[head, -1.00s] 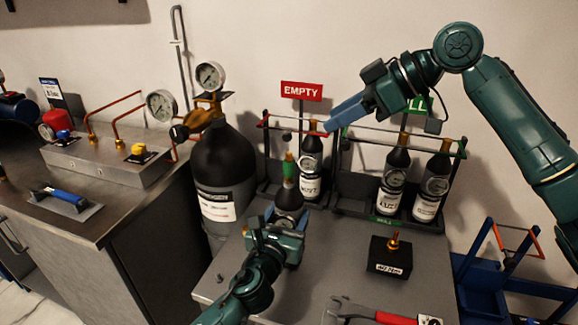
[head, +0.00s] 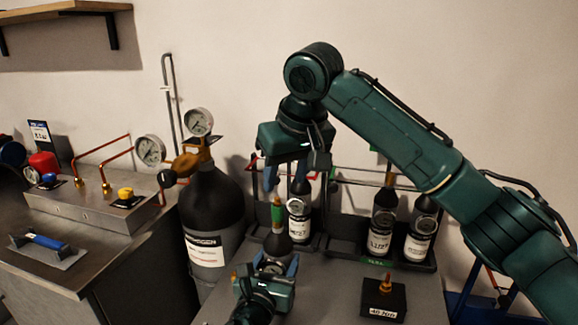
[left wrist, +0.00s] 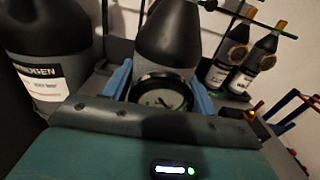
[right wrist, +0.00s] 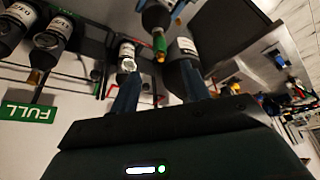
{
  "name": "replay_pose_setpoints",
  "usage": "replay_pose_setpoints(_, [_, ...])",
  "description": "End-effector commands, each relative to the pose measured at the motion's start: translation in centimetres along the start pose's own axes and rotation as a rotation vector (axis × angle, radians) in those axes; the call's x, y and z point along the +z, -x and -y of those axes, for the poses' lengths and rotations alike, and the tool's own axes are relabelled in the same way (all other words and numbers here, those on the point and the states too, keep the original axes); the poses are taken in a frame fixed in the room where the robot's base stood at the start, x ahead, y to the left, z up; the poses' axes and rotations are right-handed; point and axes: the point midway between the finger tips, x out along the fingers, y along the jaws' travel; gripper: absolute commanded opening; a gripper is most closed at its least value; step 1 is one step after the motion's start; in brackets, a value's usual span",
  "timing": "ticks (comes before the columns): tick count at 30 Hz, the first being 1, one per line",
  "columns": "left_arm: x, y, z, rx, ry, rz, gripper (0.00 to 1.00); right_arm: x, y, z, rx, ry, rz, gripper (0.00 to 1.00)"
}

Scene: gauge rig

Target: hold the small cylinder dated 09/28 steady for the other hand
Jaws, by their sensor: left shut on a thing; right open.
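The held small cylinder (head: 277,243) is dark, with a green band and brass top, and stands roughly upright above the bench. In the left wrist view it (left wrist: 168,45) sits between the blue fingers with its round gauge (left wrist: 163,95) facing the camera. Its date is not readable. My left gripper (head: 275,264) is shut on it. My right gripper (head: 293,178) is open and empty, above and behind the held cylinder's top. In the right wrist view, the cylinder's green band (right wrist: 158,42) and brass top show beyond the open fingers (right wrist: 160,85), apart from them.
One small cylinder (head: 299,210) stands in the rack behind. Two more (head: 382,230) stand in the rack at right, with a green FULL sign (right wrist: 28,112). A large nitrogen cylinder (head: 212,215) stands at left. A black block with a brass fitting (head: 383,298) sits on the bench at right.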

Motion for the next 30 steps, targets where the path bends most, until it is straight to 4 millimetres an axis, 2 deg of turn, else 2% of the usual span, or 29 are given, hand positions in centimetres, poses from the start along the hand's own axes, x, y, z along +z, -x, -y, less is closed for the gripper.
replay_pose_setpoints(9, [-0.2, 0.1, 0.1, -0.002, 0.002, -0.003, 0.27, 0.1, -6.2, 0.0, -0.002, 0.0, 0.003, 0.47])
replay_pose_setpoints(15, [-0.2, 0.1, 0.1, -0.002, 0.002, -0.003, 0.27, 0.1, -8.9, 0.0, -0.003, 0.002, 0.002, 0.47])
replay_pose_setpoints(21, [-0.2, 0.1, 0.1, -0.002, 0.002, -0.003, 0.27, 0.0, -10.0, 0.0, -0.004, 0.002, 0.0, 0.47])
replay_pose_setpoints(29, [-0.2, 0.1, 0.1, -0.002, 0.002, -0.003, 0.27, 0.0, -10.1, 0.0, -0.004, 0.002, 0.0, 0.47])
replay_pose_setpoints(30, [-0.2, 0.1, 0.1, -0.002, 0.002, -0.003, 0.27, 0.0, -10.1, 0.0, -0.004, 0.002, 0.0, 0.43])
